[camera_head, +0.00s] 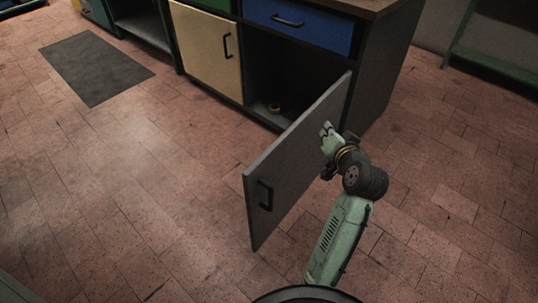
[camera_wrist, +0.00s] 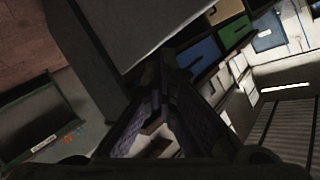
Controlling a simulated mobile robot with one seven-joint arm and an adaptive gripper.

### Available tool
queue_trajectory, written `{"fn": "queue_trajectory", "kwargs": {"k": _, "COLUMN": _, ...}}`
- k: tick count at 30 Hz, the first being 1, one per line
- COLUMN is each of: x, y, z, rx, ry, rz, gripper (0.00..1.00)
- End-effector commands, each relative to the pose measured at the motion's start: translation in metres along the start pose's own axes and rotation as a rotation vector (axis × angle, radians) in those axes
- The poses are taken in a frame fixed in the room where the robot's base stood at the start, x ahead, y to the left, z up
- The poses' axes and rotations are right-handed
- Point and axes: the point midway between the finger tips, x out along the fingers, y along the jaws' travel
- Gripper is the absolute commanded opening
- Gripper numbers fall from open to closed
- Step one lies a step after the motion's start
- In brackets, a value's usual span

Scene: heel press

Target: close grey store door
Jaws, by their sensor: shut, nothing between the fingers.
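The grey store door (camera_head: 295,155) stands wide open, swung out from the right side of the cabinet's dark opening (camera_head: 285,70). Its black bar handle (camera_head: 265,195) is near the free edge, on the face towards me. My gripper (camera_head: 327,131) is at that same face, towards the hinge side and well away from the handle. The head view does not settle whether it touches the door. In the wrist view the fingers of my gripper (camera_wrist: 165,75) converge and are shut and empty. A grey panel (camera_wrist: 155,25), apparently the door, lies close beyond them.
A small round object (camera_head: 274,107) lies inside the open compartment. A cream door (camera_head: 207,50) and a blue drawer (camera_head: 300,22) are shut. A dark mat (camera_head: 97,68) lies at the left. The tiled floor around the door is clear. A green frame (camera_head: 495,65) stands at the right.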

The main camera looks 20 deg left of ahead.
Motion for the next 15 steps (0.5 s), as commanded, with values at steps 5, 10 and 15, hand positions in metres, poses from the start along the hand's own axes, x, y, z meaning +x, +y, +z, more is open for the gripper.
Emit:
{"fn": "queue_trajectory", "kwargs": {"k": 5, "x": -0.026, "y": 0.012, "z": 0.104, "rx": 0.360, "ry": -0.293, "rz": -0.236, "gripper": 0.00}}
{"fn": "queue_trajectory", "kwargs": {"k": 10, "x": -0.078, "y": 0.007, "z": 0.148, "rx": 0.625, "ry": -0.458, "rz": -0.469, "gripper": 0.00}}
{"fn": "queue_trajectory", "kwargs": {"k": 15, "x": -0.122, "y": 0.007, "z": 0.157, "rx": 0.766, "ry": -0.530, "rz": -0.623, "gripper": 0.00}}
